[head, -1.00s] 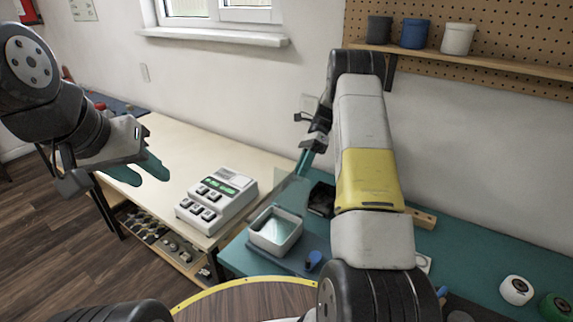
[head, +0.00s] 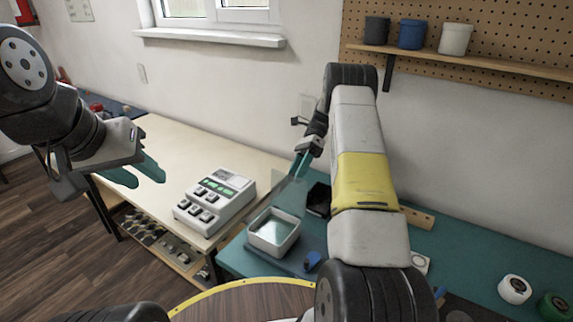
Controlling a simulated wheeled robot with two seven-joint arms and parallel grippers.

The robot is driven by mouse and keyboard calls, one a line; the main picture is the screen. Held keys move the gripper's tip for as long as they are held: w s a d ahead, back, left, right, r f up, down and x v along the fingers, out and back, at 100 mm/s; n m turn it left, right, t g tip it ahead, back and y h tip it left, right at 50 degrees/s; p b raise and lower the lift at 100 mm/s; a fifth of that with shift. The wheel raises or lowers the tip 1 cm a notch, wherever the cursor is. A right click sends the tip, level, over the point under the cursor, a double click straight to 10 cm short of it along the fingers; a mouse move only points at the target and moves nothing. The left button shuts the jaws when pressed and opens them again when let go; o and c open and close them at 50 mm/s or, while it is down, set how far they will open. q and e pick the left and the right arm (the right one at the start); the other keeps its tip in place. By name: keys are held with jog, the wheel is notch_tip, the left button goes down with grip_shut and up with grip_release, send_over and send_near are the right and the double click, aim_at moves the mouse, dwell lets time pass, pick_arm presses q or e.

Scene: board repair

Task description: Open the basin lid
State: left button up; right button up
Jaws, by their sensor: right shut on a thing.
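The white basin (head: 264,241) sits on the teal bench, open at the top with greenish liquid or a green interior showing. A clear, see-through panel (head: 288,192), which looks like the basin lid, stands steeply tilted at the basin's back edge. My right gripper (head: 297,172) has its teal fingers shut on this panel, above and behind the basin; the exact grip is hard to see. My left gripper (head: 136,172) is open and empty, in the air over the left end of the pale bench.
A white device with buttons (head: 214,201) stands left of the basin on the pale bench. A dark open box (head: 318,199) is close behind the basin on the right. A blue item (head: 311,261) lies in front. White and green rolls (head: 514,289) are far right.

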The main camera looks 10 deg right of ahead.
jog(key=shift+s+f, duration=0.1)
jog(key=s+a+r, duration=0.2)
jog(key=s, duration=0.5)
jog(key=s+a+r, duration=0.3)
jog(key=s, duration=0.5)
jog(key=shift+s, duration=0.1)
